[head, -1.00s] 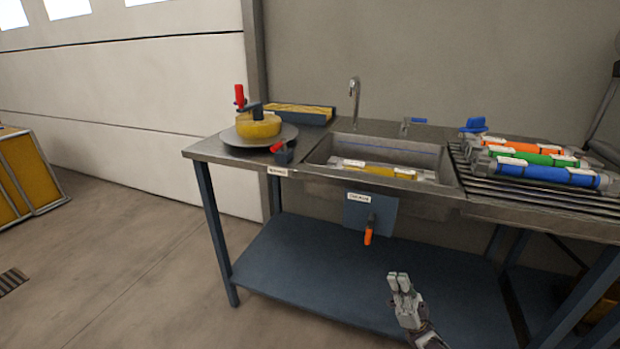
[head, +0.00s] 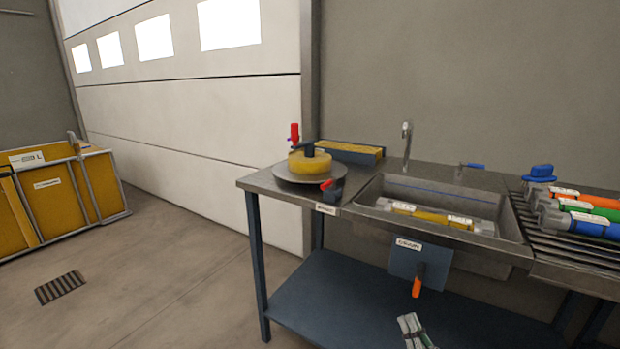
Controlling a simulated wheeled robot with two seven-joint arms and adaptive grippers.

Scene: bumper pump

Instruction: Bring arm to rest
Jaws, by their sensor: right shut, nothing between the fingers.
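My right gripper (head: 413,330) shows at the bottom edge of the head view, right of centre. Its fingers are shut with nothing between them. The arm behind the gripper is cut off by the frame edge. My left gripper is out of view.
The bench has a sink (head: 470,237) with a yellow tube (head: 432,216) in it. A round plate (head: 283,172) carries a yellow piece (head: 309,163). Several coloured tubes lie on the right rack (head: 535,235). Yellow crates (head: 60,205) stand far left. Floor left of the bench is clear.

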